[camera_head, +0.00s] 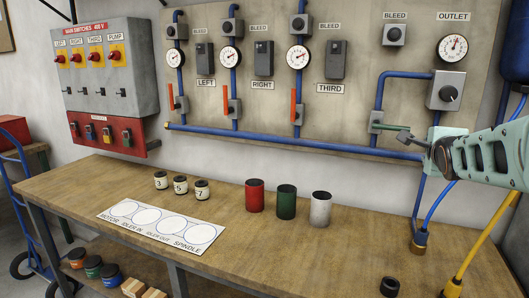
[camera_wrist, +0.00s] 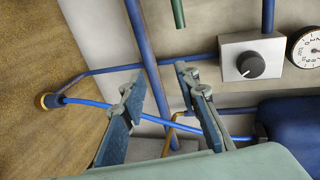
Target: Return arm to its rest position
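My gripper (camera_head: 422,146) is at the right of the head view, in front of the wall panel and close to the outlet piping. In the wrist view its two fingers stand apart with nothing between them (camera_wrist: 158,76), so it is open and empty. A green valve lever (camera_head: 392,127) sticks out to the right from its valve on the outlet pipe, just left of my gripper in the head view. A green bar, apparently this lever, shows beyond the fingertips in the wrist view (camera_wrist: 178,12), apart from them.
The outlet box with a black knob (camera_head: 449,92) and a gauge (camera_head: 453,48) are close above my arm. Blue and yellow hoses (camera_head: 475,248) hang below it. The wooden bench (camera_head: 345,255) holds red, green and white cups, small jars and a label sheet (camera_head: 160,228).

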